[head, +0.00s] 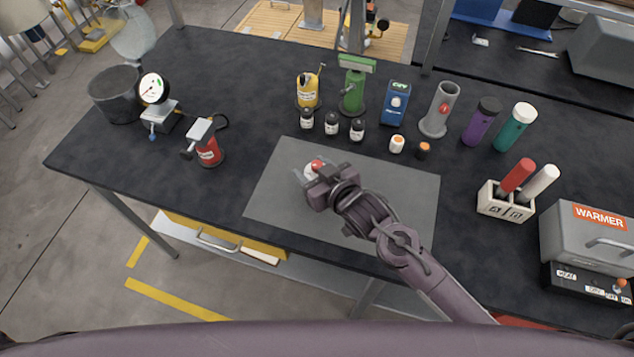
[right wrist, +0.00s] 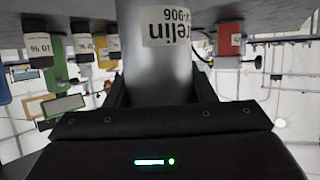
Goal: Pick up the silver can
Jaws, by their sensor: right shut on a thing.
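My right gripper (head: 318,185) is over the grey mat (head: 270,205), its arm coming in from the lower right. It is shut on the silver can. In the right wrist view the silver can (right wrist: 152,75) stands between the two fingers (right wrist: 160,92), with part of a white label showing dark letters. In the head view the gripper hides most of the can; only a small pale and red part shows beyond the fingers. I cannot tell whether the can touches the mat. My left gripper is not in view.
Small dark bottles (head: 331,123), a yellow container (head: 307,91), a green stand (head: 354,90) and a blue box (head: 396,100) stand behind the mat. A red canister (head: 208,153) is to the left. A marker holder (head: 505,203) and warmer (head: 590,240) are right. The mat's left part is clear.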

